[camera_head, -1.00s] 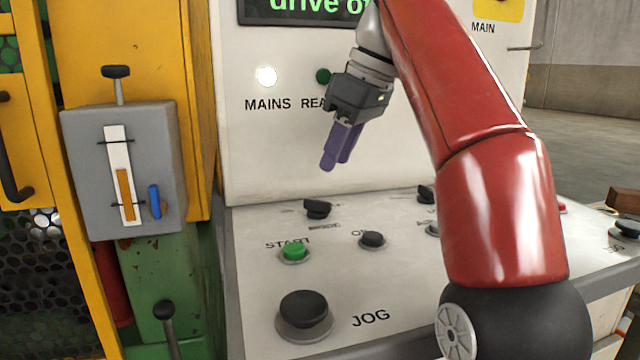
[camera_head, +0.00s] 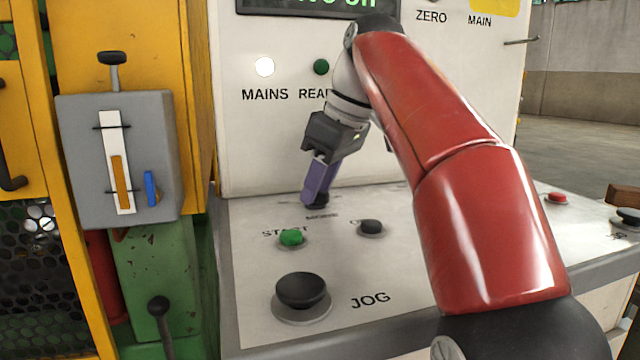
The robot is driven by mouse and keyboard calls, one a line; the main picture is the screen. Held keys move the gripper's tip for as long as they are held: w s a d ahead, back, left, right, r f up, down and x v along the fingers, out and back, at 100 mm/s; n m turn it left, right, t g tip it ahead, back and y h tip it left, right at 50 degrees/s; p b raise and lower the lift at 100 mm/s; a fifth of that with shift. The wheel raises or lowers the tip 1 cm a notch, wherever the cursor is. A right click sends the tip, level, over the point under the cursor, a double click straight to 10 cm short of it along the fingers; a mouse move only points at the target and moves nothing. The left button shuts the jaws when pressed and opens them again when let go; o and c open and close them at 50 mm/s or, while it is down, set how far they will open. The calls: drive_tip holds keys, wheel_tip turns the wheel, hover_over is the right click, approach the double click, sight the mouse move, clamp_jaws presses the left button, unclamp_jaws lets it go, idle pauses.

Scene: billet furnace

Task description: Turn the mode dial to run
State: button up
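The mode dial (camera_head: 319,206) is a small black knob on the sloping panel, above a small label that seems to read MODE. My gripper (camera_head: 315,196), with purple fingers, points down right at the dial, and its fingertips overlap the knob in the picture. The fingers hide most of the knob, so its pointer direction does not show. I cannot tell whether the fingers touch it or stand around it, nor how far apart they are.
The green START button (camera_head: 291,237), a black button (camera_head: 370,228) and the large black JOG knob (camera_head: 301,290) sit nearer on the panel. The upright panel with the MAINS lamp (camera_head: 265,67) rises behind. A grey lever box (camera_head: 118,160) stands at left.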

clamp_jaws()
drive_tip(key=shift+m, duration=0.3)
drive_tip(key=m+p, duration=0.1)
drive_tip(key=m+t+h+p, duration=0.1)
drive_tip(key=m, duration=0.1)
drive_tip(key=shift+s+a+r+m, duration=0.15)
drive_tip(key=shift+s+m, duration=0.05)
drive_tip(key=shift+m, duration=0.1)
drive_tip(key=m+h, duration=0.1)
drive_tip(key=m, duration=0.1)
drive_tip(key=m+p, duration=0.1)
drive_tip(key=m, duration=0.1)
drive_tip(key=shift+a+m+t+h, duration=0.15)
drive_tip(key=shift+m+t+h, duration=0.15)
drive_tip(key=shift+t+h, duration=0.1)
drive_tip(key=m+h, duration=0.1)
drive_tip(key=m, duration=0.3)
drive_tip(key=shift+a+m+h, duration=0.15)
drive_tip(key=shift+m+h, duration=0.15)
drive_tip(key=shift+h, duration=0.1)
drive_tip(key=shift+a+m+g+h, duration=0.15)
drive_tip(key=shift+m+h, duration=0.25)
drive_tip(key=shift+m, duration=0.7)
drive_tip(key=shift+m+g+h, duration=0.25)
drive_tip(key=shift+m+h, duration=0.15)
drive_tip(key=shift+m, duration=0.7)
